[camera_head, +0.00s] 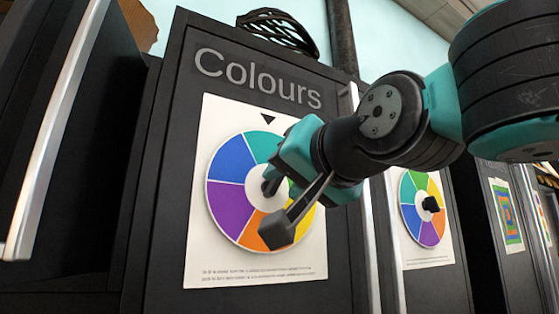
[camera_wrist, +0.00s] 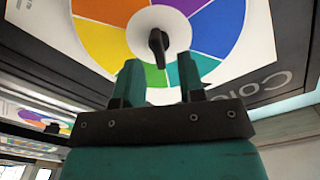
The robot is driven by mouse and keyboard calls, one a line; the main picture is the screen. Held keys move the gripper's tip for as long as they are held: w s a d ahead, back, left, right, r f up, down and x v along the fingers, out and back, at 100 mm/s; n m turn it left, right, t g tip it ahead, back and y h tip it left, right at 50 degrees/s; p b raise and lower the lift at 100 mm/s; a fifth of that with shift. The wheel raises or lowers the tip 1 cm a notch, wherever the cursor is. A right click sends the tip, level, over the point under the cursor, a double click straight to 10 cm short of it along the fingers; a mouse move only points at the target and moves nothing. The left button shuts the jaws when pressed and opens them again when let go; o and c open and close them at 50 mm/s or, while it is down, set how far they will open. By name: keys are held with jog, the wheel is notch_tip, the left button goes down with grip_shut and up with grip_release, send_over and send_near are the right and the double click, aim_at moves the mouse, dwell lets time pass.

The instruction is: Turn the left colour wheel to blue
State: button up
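The left colour wheel (camera_head: 231,205) is on a white sheet on the dark cabinet door under the word "Colours". A black triangle (camera_head: 268,118) points down at its top, where the teal segment shows. The blue segment (camera_head: 232,160) is at the upper left, purple below it, orange at the bottom. My gripper covers part of the right side. In the wrist view, the dark knob (camera_wrist: 157,42) stands at the wheel's white centre. My gripper (camera_wrist: 158,62) is open, its fingers either side of the knob's line, the knob appearing just beyond the tips. Contact cannot be told.
A second colour wheel (camera_head: 410,216) with a black knob is on the door to the right. Long metal handles, one at the left (camera_head: 52,130), stand out from the doors. A black wire basket (camera_head: 278,33) sits on the cabinet top.

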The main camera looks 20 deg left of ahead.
aim_at(272, 186)
jog(key=shift+p+x, duration=0.4)
jog(key=shift+x, duration=1)
grip_shut()
jog(key=shift+d+f+m+b, duration=0.1)
jog(key=shift+f+m+b, duration=0.05)
jog(key=shift+m+b, duration=0.2)
